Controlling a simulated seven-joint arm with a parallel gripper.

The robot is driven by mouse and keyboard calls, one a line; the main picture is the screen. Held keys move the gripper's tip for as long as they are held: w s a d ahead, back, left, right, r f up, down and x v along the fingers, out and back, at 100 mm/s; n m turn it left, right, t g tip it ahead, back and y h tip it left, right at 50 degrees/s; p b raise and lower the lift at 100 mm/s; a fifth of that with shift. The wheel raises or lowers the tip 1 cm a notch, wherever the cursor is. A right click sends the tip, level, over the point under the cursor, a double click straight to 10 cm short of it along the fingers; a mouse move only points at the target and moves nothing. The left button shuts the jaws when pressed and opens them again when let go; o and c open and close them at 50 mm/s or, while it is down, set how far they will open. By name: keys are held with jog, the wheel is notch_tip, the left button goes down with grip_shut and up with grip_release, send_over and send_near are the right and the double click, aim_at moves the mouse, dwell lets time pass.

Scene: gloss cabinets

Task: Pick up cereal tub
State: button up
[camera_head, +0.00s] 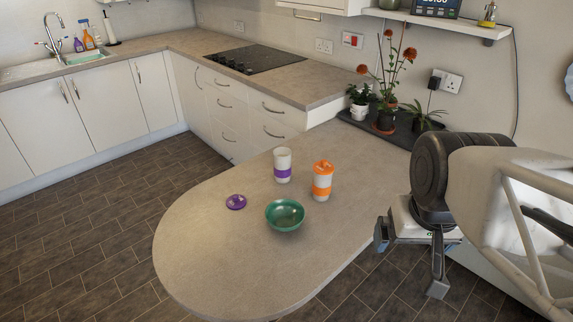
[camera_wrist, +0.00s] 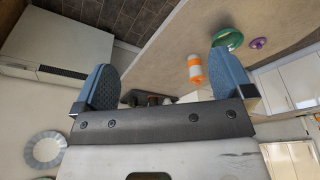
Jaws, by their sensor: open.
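Two white tubs stand upright on the rounded counter in the head view. One tub has an orange band and orange lid (camera_head: 323,181); it also shows in the wrist view (camera_wrist: 195,68), just left of the right finger. The other tub has a purple band and no lid (camera_head: 282,165); I cannot make it out in the wrist view. Which one is the cereal tub is not clear. My gripper (camera_head: 411,262) is open and empty, right of the counter's edge and apart from both tubs. Its two blue-grey fingers (camera_wrist: 163,68) are spread wide in the wrist view.
A green bowl (camera_head: 285,214) sits in front of the tubs, with a purple lid (camera_head: 236,202) to its left. Potted plants stand on a dark tray (camera_head: 405,137) at the counter's back. The counter's front left (camera_head: 205,260) is clear.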

jog(key=w+a+r+n+g+h, duration=0.15)
jog(key=w+n+h, duration=0.35)
jog(key=w, duration=1.4)
jog(key=n+t+h, duration=0.4)
jog(key=n+h, duration=0.3)
jog(key=n, duration=0.9)
send_over(275, 167)
jog(key=s+a, duration=0.1)
jog(key=s, duration=0.2)
notch_tip(275, 167, down, 23)
jog(key=a+f, duration=0.1)
jog(key=f, duration=0.1)
jog(key=a+f+n, duration=0.1)
jog(key=f, duration=0.1)
jog(key=w+a+f+n, duration=0.1)
jog(key=f, duration=0.1)
jog(key=shift+a+f+t, duration=0.25)
jog(key=shift+t, duration=0.1)
jog(key=shift+w, duration=0.1)
jog(key=shift+x, duration=1.3)
